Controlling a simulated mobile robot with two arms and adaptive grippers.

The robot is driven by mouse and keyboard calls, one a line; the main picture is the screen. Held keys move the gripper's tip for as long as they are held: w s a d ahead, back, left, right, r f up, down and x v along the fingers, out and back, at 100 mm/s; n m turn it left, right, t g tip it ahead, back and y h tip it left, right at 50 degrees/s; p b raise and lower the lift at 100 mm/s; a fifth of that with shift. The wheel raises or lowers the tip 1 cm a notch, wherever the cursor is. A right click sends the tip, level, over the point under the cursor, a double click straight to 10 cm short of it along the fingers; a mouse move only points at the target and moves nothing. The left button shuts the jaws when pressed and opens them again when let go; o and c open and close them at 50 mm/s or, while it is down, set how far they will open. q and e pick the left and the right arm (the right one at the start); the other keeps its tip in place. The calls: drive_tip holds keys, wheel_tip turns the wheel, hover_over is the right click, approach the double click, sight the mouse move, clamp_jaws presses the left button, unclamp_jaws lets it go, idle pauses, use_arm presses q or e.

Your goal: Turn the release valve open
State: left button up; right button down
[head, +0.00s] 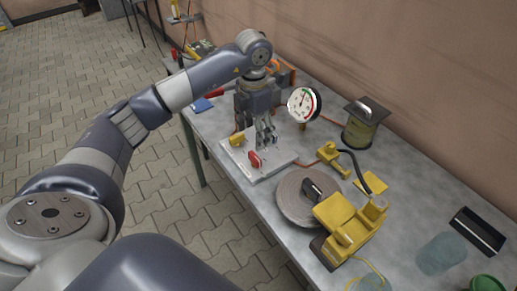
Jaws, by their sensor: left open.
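A pale board (273,167) lies on the grey workbench with small fittings on it. A red handle (255,160) stands near its front edge. A yellow fitting (237,140) is at its left, and a small blue part (275,140) shows partly behind my fingers. I cannot tell for sure which one is the release valve. A round pressure gauge (302,104) with a white and green face stands behind the board. My left gripper (266,142) points down over the board, open, its fingers just behind the red handle. I cannot tell whether they touch anything. My right gripper is out of view.
A grey disc (302,197) and a yellow device (348,226) sit right of the board. A yellow-green canister (363,124) stands near the wall. A glass jar (441,254) and a black-and-white box (478,231) are at the right end of the workbench (410,190).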

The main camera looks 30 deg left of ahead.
use_arm(q)
hover_over(255, 156)
wheel_tip(255, 156, down, 5)
drive_tip(key=shift+s+a+f+p, duration=0.1)
drive_tip(key=shift+s+p, duration=0.05)
drive_tip(key=shift+p, duration=0.2)
wheel_tip(255, 156, down, 3)
drive_tip(key=shift+r, duration=0.2)
drive_tip(key=shift+f, duration=0.85)
drive_tip(key=shift+c, duration=0.2)
drive_tip(key=c, duration=1)
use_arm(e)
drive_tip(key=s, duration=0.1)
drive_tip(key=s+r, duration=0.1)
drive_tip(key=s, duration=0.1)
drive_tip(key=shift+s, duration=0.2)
